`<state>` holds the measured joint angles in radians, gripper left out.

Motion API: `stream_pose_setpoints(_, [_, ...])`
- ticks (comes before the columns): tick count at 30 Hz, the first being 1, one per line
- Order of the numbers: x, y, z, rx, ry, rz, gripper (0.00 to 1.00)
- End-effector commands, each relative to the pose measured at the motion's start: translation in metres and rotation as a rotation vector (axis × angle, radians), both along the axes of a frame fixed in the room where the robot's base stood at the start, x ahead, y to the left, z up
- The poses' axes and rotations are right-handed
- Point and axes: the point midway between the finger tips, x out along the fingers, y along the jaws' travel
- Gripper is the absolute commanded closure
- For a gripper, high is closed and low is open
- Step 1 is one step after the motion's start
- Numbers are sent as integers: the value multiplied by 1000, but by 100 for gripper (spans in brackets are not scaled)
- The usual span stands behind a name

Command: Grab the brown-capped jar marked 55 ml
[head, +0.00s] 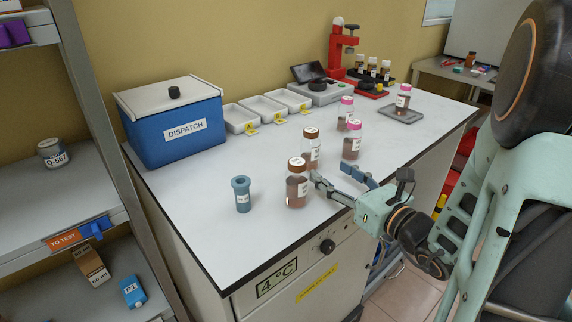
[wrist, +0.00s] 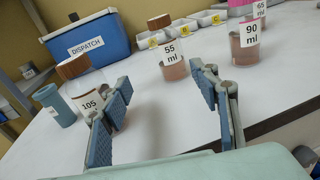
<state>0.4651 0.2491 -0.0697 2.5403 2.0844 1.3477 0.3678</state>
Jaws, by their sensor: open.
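The brown-capped jar marked 55 ml (wrist: 174,68) stands upright ahead in the wrist view, between and beyond my fingertips. In the head view it appears to be the rear brown-capped jar (head: 311,150); its label is too small to read there. My gripper (head: 328,172) is open and empty, low over the bench; in the wrist view its fingers (wrist: 160,74) are spread apart, short of the 55 ml jar. Another brown-capped jar, marked 105 ml (wrist: 86,96), stands close by the left finger, which partly hides it. It is the front jar (head: 297,188) in the head view.
A pink-capped jar marked 90 ml (wrist: 244,44) stands to the right, with more pink-capped jars behind. A blue cup (head: 242,194) is left of the 105 ml jar. The blue DISPATCH box (head: 172,135) and white trays (head: 240,117) line the wall. The bench between fingers and 55 ml jar is clear.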

Motion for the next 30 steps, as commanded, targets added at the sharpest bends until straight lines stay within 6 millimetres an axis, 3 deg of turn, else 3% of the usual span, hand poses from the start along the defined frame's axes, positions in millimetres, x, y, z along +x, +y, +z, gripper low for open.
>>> stream_pose_setpoints(6, [11, -12, -2, -21, -74, -51, 44])
stream_pose_setpoints(12, [40, 1, -1, -24, -77, -51, 44])
stream_pose_setpoints(20, [61, 10, -1, -22, -76, -52, 44])
stream_pose_setpoints(30, [102, 27, -1, -22, -74, -51, 44])
